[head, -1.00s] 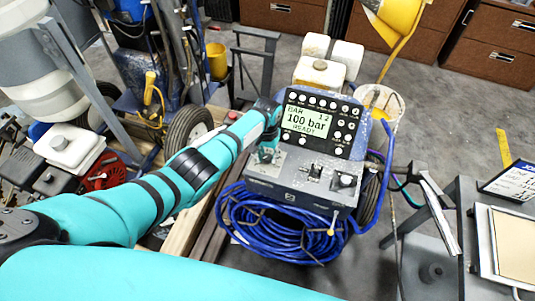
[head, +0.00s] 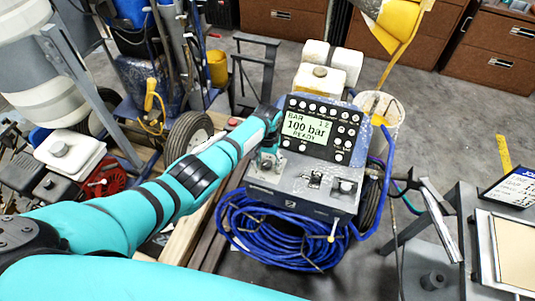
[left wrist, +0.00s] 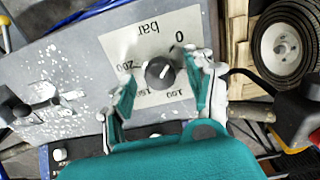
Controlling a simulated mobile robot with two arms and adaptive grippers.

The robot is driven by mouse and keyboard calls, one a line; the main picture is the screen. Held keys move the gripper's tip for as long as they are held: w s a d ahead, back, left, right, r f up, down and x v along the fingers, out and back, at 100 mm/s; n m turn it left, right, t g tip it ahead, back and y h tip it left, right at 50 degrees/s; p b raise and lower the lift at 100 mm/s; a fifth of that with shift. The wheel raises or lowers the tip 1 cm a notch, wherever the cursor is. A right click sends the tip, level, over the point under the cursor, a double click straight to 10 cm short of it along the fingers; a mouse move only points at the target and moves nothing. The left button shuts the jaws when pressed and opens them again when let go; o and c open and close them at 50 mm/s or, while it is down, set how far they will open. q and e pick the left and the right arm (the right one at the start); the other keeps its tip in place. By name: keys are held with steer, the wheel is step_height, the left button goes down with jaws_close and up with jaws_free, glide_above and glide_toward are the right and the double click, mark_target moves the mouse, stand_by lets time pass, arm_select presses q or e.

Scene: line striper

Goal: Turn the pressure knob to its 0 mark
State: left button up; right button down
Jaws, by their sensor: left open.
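The pressure knob (left wrist: 160,73) is round and black with a short white pointer line. It sits on a pale label plate (left wrist: 143,38) marked "bar", with a 0 and larger numbers around the knob. The pointer appears turned away from the 0, but its exact reading is too small to tell. My left gripper (left wrist: 161,84) is open, with one finger on each side of the knob; contact is not clear. In the head view my left gripper (head: 268,160) is at the panel's left end and hides the knob. The display (head: 307,127) reads 100 bar, READY. My right gripper is not in view.
A wheel (head: 188,138) stands to the left, and a grey stand (head: 455,215) to the right.

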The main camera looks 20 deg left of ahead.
mark_target(267, 163)
arm_select(q)
step_height(267, 163, up, 12)
stand_by(0.4)
steer(key=shift+f, duration=0.15)
steer(key=s+d+f+m+t+h, duration=0.1)
steer(key=s+f, duration=0.2)
steer(key=s, duration=0.5)
steer(key=s+f+m+t, duration=0.1)
steer(key=s+f, duration=0.2)
steer(key=s, duration=0.5)
steer(key=s+a+r+t, duration=0.1)
steer(key=s+a+r, duration=0.15)
steer(key=s, duration=0.55)
steer(key=s+a+r+t, duration=0.15)
steer(key=s+r, duration=0.25)
steer(key=s, duration=0.5)
step_height(267, 163, down, 30)
steer(key=s+g+b, duration=0.2)
steer(key=b, duration=0.1)
steer(key=s+a+f+b, duration=0.1)
steer(key=s+f, duration=0.7)
steer(key=s+a+f+g+y+b, duration=0.1)
steer(key=s+a+f, duration=0.1)
steer(key=s+f, duration=0.6)
steer(key=shift+a+f, duration=0.25)
steer(key=shift+f, duration=0.35)
